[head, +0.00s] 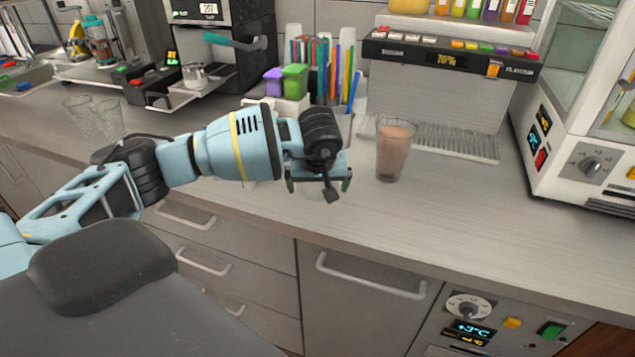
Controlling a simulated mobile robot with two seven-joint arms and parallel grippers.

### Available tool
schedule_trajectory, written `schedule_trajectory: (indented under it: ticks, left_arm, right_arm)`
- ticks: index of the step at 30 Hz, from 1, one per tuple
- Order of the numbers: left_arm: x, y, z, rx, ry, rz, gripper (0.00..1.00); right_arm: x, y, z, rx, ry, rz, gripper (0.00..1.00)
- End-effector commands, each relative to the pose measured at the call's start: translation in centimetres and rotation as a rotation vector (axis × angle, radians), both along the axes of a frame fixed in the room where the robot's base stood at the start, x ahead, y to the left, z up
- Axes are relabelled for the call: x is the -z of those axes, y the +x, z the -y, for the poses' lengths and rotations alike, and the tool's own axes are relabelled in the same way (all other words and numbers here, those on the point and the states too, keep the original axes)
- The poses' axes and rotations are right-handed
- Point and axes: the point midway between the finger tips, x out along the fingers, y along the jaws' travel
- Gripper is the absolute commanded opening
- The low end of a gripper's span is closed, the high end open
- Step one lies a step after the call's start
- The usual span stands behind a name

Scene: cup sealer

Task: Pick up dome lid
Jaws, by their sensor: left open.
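A clear, faint rounded shape, which looks like the dome lid (311,194), is on the counter just below my left gripper (318,184). The gripper and its wrist hide much of it. My left gripper is open and points down, with its fingers at or just above the lid; I cannot tell whether they touch it. A clear cup (394,152) of brown drink stands upright on the counter to the right of the gripper. My right gripper is not in view.
The flavour dispenser (448,98) with its drip grate stands behind the cup. Straws (325,75) and small coloured boxes (293,81) stand behind the gripper. Empty glasses (107,117) are at left. A white machine (590,130) stands at right. The front counter (470,215) is clear right of the cup.

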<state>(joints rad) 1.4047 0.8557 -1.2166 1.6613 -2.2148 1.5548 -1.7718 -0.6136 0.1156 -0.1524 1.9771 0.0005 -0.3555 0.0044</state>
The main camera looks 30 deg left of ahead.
Motion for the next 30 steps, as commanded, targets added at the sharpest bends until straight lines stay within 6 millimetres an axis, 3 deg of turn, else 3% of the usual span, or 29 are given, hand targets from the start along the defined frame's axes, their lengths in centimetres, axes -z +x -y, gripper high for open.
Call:
schedule_trajectory:
  ticks: [2, 10, 23, 30]
  left_arm:
    - [0.0, 0.0, 0.0, 0.0, 0.0, 0.0, 0.97]
    - [-0.1, 0.0, 0.0, 0.0, -0.001, 0.001, 0.64]
    - [-0.6, 0.1, 0.0, 0.0, -0.001, 0.002, 0.64]
    - [-3.9, 0.1, 0.0, 0.001, -0.002, 0.005, 0.64]
  right_arm:
    - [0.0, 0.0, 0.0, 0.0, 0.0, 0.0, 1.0]
    - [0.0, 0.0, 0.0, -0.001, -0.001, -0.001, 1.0]
    - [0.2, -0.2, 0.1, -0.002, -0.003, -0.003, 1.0]
    - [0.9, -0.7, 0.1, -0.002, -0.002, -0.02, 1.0]
